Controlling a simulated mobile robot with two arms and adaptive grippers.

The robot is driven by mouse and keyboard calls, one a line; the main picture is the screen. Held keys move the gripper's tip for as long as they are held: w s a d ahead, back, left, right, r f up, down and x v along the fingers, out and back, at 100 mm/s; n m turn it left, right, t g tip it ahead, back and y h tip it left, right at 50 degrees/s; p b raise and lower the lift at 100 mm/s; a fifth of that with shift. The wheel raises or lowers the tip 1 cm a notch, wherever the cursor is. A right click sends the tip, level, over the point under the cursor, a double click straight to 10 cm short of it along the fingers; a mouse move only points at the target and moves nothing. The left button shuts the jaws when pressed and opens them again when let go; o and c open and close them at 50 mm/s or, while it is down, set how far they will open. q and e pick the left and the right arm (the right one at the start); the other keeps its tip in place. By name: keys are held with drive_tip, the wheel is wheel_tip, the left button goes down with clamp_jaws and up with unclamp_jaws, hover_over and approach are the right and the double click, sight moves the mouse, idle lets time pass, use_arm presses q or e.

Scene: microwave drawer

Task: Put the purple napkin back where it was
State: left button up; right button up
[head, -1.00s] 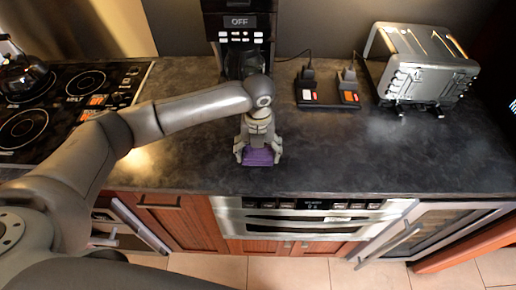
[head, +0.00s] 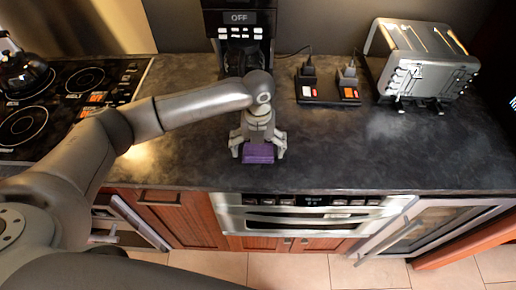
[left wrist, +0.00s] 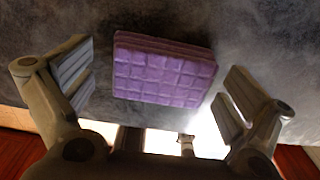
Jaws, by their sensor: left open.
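The purple napkin (head: 258,153) is a folded, quilted block lying on the dark countertop near its front edge. It also shows in the left wrist view (left wrist: 163,70), between and just beyond the fingers. My left gripper (head: 258,150) is over it with the fingers spread on either side. In the left wrist view the open fingers (left wrist: 158,90) stand apart from the napkin, with a gap on both sides. My right gripper is not in view.
A coffee maker (head: 240,35) stands behind my left gripper. A power strip (head: 328,88) with plugs and a toaster (head: 425,62) are to the right. A stove (head: 60,105) with a kettle (head: 20,72) is at left. The counter right of the napkin is clear.

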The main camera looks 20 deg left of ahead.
sight(258, 149)
use_arm(q)
wheel_tip(258, 149, up, 12)
drive_tip(key=b, duration=0.2)
drive_tip(key=shift+b, duration=0.35)
drive_tip(key=shift+f, duration=0.1)
